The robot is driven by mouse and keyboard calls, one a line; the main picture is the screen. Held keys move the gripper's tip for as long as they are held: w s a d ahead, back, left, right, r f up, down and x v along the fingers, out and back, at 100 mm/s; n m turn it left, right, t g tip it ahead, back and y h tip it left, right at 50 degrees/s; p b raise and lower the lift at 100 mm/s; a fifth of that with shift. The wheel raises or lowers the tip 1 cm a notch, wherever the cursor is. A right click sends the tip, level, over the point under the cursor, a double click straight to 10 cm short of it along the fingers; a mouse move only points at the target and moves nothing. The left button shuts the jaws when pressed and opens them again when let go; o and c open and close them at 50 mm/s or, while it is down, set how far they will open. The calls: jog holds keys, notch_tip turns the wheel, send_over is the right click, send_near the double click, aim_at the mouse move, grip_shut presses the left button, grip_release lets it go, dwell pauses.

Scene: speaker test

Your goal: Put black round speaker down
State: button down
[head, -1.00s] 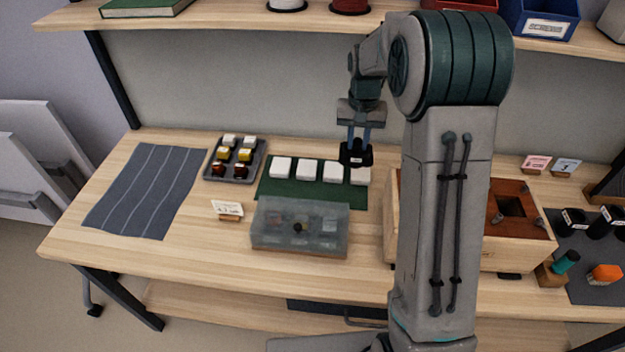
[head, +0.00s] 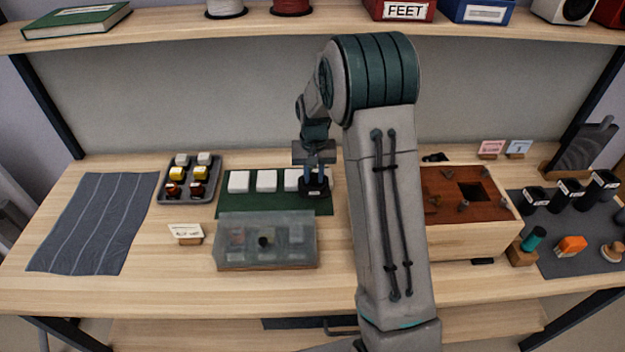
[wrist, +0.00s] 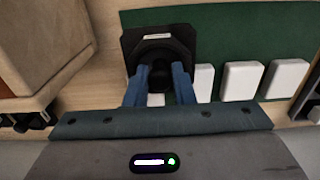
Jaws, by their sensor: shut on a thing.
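My gripper (head: 314,172) is shut on a black speaker part (head: 314,191) with a small pale label on its front. In the wrist view, the blue fingers (wrist: 159,88) hold the black part (wrist: 135,45), which shows a squarish outline with a round middle. It is over the right end of the green mat (head: 232,207), in front of or above the rightmost white block. I cannot tell whether it touches the mat or the block. Several white blocks (head: 266,181) stand in a row on the mat, seen also in the wrist view (wrist: 242,80).
A clear lidded box (head: 268,254) stands in front of the mat. A grey tray (head: 188,198) is at left. A wooden box (head: 470,238) with a brown top stands right of my arm. Black cups (head: 535,196) stand on a dark mat at right. The striped cloth (head: 95,220) is bare.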

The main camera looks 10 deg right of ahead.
aim_at(314, 184)
jog(key=shift+f, duration=1.2)
jog(key=shift+f, duration=0.2)
jog(key=c, duration=1.2)
grip_release()
jog(key=shift+c, duration=0.2)
jog(key=shift+r, duration=0.1)
